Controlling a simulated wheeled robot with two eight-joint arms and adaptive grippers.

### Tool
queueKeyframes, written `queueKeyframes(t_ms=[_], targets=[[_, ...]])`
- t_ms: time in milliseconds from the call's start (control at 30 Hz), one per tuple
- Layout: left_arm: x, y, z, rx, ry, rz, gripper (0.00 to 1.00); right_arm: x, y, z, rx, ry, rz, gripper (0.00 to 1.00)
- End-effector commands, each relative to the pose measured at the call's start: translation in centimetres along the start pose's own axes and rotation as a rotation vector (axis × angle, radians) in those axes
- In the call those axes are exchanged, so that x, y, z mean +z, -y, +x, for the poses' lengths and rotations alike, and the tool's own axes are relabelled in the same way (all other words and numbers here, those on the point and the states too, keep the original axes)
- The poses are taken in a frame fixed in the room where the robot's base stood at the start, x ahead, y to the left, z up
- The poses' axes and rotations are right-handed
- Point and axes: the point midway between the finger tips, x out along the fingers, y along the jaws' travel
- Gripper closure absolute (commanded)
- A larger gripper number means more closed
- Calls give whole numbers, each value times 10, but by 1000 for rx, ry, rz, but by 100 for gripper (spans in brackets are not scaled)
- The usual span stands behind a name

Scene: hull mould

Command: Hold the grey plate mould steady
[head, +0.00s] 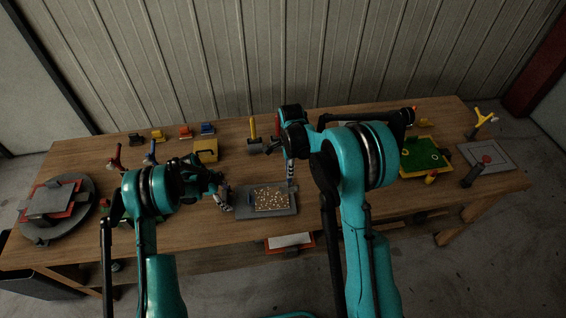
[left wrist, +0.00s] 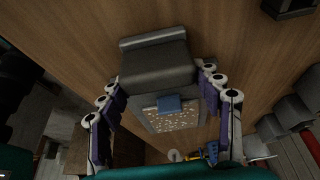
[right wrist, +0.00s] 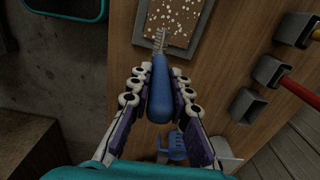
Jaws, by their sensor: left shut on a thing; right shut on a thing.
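The grey plate mould (head: 243,212) lies on the bench in the middle, its face covered with pale specks (head: 272,199). My left gripper (head: 221,192) is at its left end. In the left wrist view the fingers (left wrist: 163,76) are shut on both sides of the mould's grey end block (left wrist: 155,62). My right gripper (head: 291,176) is above the mould's right side. In the right wrist view its fingers (right wrist: 157,82) are shut on the blue handle of a brush (right wrist: 158,98). The bristles (right wrist: 160,40) point at the speckled face; contact cannot be told.
A small blue block (left wrist: 170,103) shows at the mould's inner end. A round grey stand with a red frame (head: 71,210) is at the far left. A green tray (head: 420,152) is at the right. Grey holders (right wrist: 248,105) stand close to the brush.

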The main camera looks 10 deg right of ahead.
Motion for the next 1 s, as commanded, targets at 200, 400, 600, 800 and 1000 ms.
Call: queueKeyframes(t_ms=[200,400,600,800,1000], targets=[[0,0,0,1,0,1,52,-2,-20,15,0,0,0,100],[0,0,0,1,0,1,52,-3,3,15,0,0,1,100],[0,0,0,1,0,1,52,-6,35,15,0,0,1,100],[0,0,0,0,0,0,52,11,51,14,0,0,-4,100],[0,0,0,0,0,0,52,42,53,15,0,0,-3,100]])
